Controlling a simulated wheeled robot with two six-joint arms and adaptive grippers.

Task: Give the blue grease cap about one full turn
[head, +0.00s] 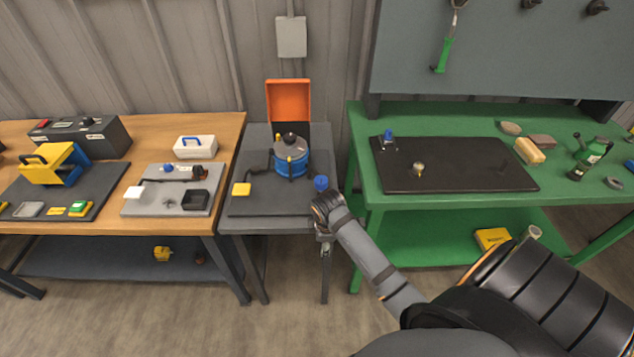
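Several small blue pieces show in the head view, and I cannot tell for certain which is the grease cap. One blue cap (388,134) stands upright on a small bracket at the back left of the black mat on the green table. A small blue knob (168,168) sits on the grey tray on the wooden table. My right arm comes in from the lower right, and its wrist is at the front right of the middle table. My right gripper (325,249) hangs by that table's front edge, small and apart from both blue pieces. My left gripper is out of view.
A blue round unit with a black top (291,154) stands on the middle table before an open orange lid (288,101).

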